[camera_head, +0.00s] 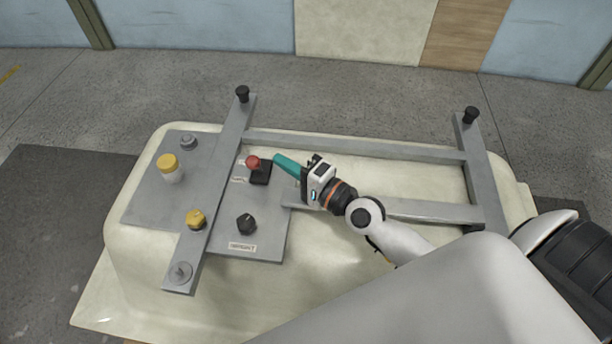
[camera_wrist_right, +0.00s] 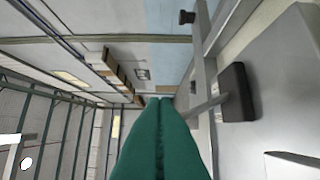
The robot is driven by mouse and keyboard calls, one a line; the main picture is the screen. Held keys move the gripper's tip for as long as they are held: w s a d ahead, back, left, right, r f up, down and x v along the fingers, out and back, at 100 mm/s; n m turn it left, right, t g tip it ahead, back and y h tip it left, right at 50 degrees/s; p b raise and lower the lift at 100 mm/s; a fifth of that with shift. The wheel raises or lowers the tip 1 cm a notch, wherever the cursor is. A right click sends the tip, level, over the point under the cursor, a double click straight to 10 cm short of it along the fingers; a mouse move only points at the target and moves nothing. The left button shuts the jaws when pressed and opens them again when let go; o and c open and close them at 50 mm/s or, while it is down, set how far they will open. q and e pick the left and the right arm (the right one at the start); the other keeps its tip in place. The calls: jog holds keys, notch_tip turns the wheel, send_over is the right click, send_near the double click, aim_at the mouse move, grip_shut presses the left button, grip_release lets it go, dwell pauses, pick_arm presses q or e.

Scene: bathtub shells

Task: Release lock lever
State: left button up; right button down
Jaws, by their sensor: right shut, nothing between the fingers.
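The lock lever has a red knob (camera_head: 253,162) over a black base (camera_head: 260,175) on the grey panel. My right gripper (camera_head: 277,158), with teal fingers, is shut and empty just to the right of the red knob. Whether the fingertips touch the knob, I cannot tell. In the right wrist view the shut fingers (camera_wrist_right: 160,101) point ahead, and a dark block (camera_wrist_right: 236,92) with a grey rod (camera_wrist_right: 205,105) lies to their right. The red knob does not show there and may be hidden by the fingers. My left gripper is out of view.
The panel lies on a cream tub shell (camera_head: 140,270) under a grey bar frame (camera_head: 350,145) with black knobs (camera_head: 242,93). Around the lever are a yellow-capped post (camera_head: 168,165), a yellow knob (camera_head: 196,218) and a black knob (camera_head: 246,223).

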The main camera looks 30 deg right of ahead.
jog(key=b+v, duration=0.1)
jog(key=v, duration=0.5)
jog(key=shift+f+b, duration=0.1)
jog(key=shift+b, duration=0.3)
jog(key=shift+s+d, duration=0.2)
jog(key=shift+s, duration=0.25)
